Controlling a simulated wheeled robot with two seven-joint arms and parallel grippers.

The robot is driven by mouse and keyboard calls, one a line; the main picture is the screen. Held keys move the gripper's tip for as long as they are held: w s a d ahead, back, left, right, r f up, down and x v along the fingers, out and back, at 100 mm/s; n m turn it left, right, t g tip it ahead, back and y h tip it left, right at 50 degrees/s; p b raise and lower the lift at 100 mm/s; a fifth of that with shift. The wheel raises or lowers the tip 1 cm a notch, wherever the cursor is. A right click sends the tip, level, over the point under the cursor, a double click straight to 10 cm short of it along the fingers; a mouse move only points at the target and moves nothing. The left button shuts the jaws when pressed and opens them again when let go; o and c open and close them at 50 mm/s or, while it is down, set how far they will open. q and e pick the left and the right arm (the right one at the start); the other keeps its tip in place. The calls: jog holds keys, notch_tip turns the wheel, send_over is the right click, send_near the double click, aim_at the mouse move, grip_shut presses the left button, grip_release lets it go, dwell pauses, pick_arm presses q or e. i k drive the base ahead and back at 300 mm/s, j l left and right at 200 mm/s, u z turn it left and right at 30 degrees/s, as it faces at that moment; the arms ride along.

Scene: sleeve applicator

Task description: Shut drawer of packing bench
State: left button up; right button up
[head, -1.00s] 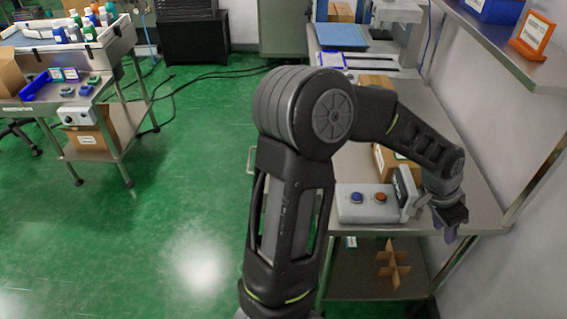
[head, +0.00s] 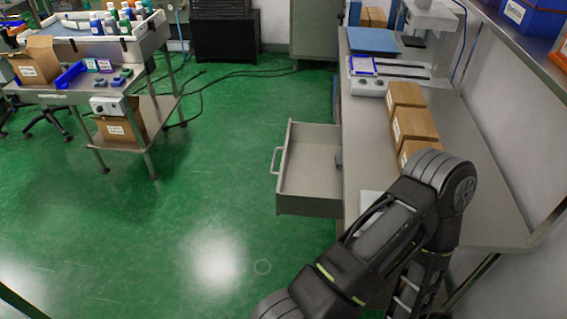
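The drawer (head: 312,160) of the packing bench (head: 478,170) is pulled open and sticks out to the left over the green floor. It is a grey box with a bar handle (head: 276,160) on its left front. The part of its inside that shows looks mostly empty, with a small dark piece at its right edge by the bench. One of my arms rises from the bottom and bends over the near part of the bench, right of the drawer. Neither gripper shows in this view. No part of my arm touches the drawer handle.
Brown boxes (head: 413,122) stand in a row on the bench, with a blue-topped device (head: 372,40) behind. A shelf with a blue bin (head: 532,17) hangs at the right. Another workstation (head: 90,88) stands far left. The floor left of the drawer is clear; cables lie behind.

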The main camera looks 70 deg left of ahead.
aim_at(309, 183)
jog(key=u, duration=1.35)
jog(key=i+j+u, duration=0.25)
jog(key=j, duration=0.15)
jog(key=i+j, duration=0.15)
jog(key=j, duration=0.25)
jog(key=i+j, duration=0.1)
jog(key=j, duration=0.25)
jog(key=i+j, duration=0.15)
jog(key=j, duration=0.25)
jog(key=i+j, duration=0.1)
jog(key=j, duration=0.25)
